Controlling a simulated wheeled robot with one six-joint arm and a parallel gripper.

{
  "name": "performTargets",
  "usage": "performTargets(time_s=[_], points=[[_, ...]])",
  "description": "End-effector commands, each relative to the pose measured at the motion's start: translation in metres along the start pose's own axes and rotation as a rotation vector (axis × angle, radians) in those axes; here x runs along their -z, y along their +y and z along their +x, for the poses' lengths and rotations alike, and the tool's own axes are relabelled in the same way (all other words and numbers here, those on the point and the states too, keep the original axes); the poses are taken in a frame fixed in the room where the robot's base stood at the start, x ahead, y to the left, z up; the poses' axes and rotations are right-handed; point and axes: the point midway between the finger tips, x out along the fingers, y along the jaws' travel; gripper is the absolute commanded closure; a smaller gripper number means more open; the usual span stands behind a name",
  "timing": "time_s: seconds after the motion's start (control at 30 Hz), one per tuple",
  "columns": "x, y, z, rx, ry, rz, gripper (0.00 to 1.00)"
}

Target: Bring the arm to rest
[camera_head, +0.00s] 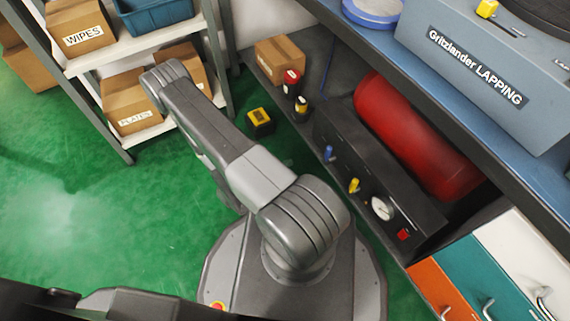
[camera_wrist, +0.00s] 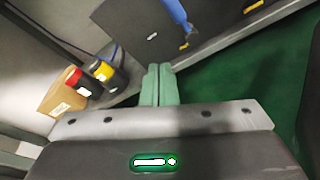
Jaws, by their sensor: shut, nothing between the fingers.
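My gripper (camera_wrist: 157,86) shows in the wrist view, with its two pale green fingers pressed together and nothing between them. Beyond the fingertips are the dark front of a machine and the green floor. In the head view my grey arm extends from its base at the lower middle toward the shelf rack at the upper left. The gripper itself is hidden in the head view.
A shelf rack (camera_head: 133,52) with cardboard boxes stands at the upper left. A black control panel (camera_head: 372,180), a red cylinder (camera_head: 415,135) and a blue bench (camera_head: 460,80) are on the right. A yellow-black object (camera_head: 260,121) lies near the lower shelf. Green floor is open at left.

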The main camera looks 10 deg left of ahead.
Motion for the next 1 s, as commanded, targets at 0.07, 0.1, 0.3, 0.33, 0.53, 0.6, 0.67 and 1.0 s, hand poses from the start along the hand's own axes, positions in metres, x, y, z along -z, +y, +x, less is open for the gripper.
performTargets(time_s=[0.07, 0.1, 0.3, 0.33, 0.53, 0.6, 0.67, 1.0], points=[[0.0, 0.0, 0.0, 0.0, 0.0, 0.0, 1.0], [0.0, 0.0, 0.0, 0.0, 0.0, 0.0, 1.0], [0.0, 0.0, 0.0, 0.0, 0.0, 0.0, 1.0], [0.0, 0.0, 0.0, 0.0, 0.0, 0.0, 1.0], [-0.001, 0.001, 0.007, 0.002, -0.002, 0.0, 1.0], [-0.001, 0.001, 0.012, 0.004, -0.002, 0.0, 1.0], [-0.002, 0.002, 0.018, 0.004, -0.002, 0.0, 1.0], [-0.005, 0.008, 0.049, 0.003, -0.002, 0.001, 1.0]])
